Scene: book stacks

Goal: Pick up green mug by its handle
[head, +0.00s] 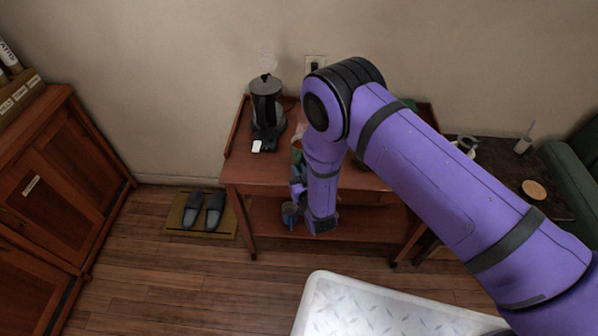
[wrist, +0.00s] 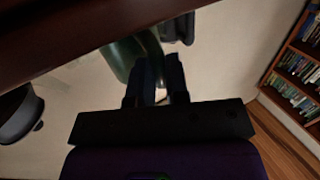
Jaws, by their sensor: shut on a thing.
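The green mug (wrist: 122,57) shows in the wrist view as a dark green curved body just beyond my fingertips, partly cut off by a dark brown edge. My gripper (wrist: 159,73) is shut on a narrow green part of it that looks like the handle; the dark fingers hide most of this part. In the head view my purple arm reaches down at the front of the red-brown wooden cart (head: 262,178). The fingers and their hold on the mug cannot be made out clearly there.
A black and grey kettle (head: 266,98) stands on the cart's left side. A small bluish cup (head: 290,214) shows low beside my wrist. Slippers (head: 204,211) lie on a mat left of the cart. A dark table (head: 500,165) stands at right. Wooden floor is open at front left.

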